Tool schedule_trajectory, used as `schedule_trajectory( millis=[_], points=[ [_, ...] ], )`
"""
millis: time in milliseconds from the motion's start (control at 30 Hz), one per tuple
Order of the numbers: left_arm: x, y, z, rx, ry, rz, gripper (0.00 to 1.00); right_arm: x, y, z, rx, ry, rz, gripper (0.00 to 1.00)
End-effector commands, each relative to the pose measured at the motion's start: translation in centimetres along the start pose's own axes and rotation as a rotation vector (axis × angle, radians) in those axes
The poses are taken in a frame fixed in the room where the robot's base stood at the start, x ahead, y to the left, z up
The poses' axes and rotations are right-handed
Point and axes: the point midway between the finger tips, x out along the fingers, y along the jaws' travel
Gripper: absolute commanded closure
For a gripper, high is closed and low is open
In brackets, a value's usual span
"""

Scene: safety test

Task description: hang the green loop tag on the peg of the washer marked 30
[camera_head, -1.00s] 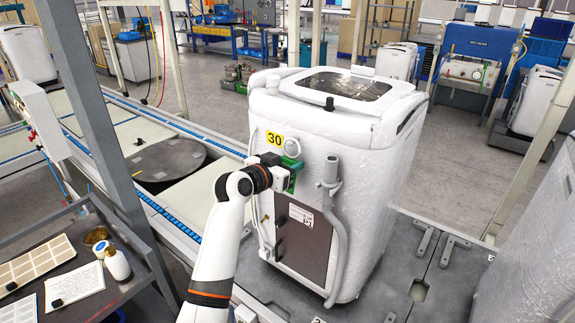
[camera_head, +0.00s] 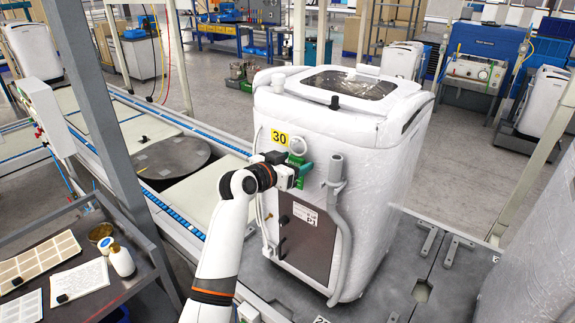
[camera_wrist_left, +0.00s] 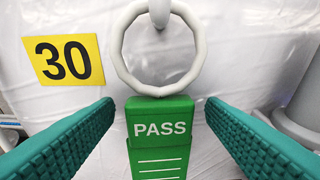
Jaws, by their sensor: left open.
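The washer marked 30 stands wrapped in white film (camera_head: 385,170), with a yellow 30 label (camera_head: 280,138) that also shows in the left wrist view (camera_wrist_left: 63,59). The green tag (camera_wrist_left: 160,135), marked PASS, hangs upright below its pale loop (camera_wrist_left: 122,45). The loop's top passes around the peg (camera_wrist_left: 160,10) on the washer's front; the loop also shows in the head view (camera_head: 297,146). My left gripper (camera_head: 308,172) is open at the tag. In the left wrist view its teal fingers (camera_wrist_left: 160,125) stand on both sides of the tag, apart from it. My right gripper is out of view.
A grey drain hose (camera_head: 338,215) runs down the washer's front, just right of my gripper. A grey post (camera_head: 100,110) and a side table (camera_head: 85,300) with papers and a bottle stand at left. A conveyor (camera_head: 205,185) runs behind my left arm.

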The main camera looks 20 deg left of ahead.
Motion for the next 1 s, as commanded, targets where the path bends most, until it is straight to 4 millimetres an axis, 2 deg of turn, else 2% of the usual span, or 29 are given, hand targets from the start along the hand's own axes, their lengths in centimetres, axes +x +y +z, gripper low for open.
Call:
schedule_trajectory(
  millis=[167, 633, 800, 1000],
  points=[
    [-1.6, 0.1, -0.2, 0.002, -0.002, 0.002, 0.35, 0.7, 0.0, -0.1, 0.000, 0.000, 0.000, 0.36],
    [-10.2, 0.1, -0.2, 0.004, -0.001, 0.003, 0.35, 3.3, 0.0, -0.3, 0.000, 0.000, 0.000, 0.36],
    [-11.6, 0.0, -0.1, 0.002, 0.000, 0.001, 0.35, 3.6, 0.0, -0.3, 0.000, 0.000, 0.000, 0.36],
    [-11.8, 0.1, -0.4, -0.004, 0.006, 0.002, 0.35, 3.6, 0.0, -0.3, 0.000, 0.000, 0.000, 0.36]
  ],
)
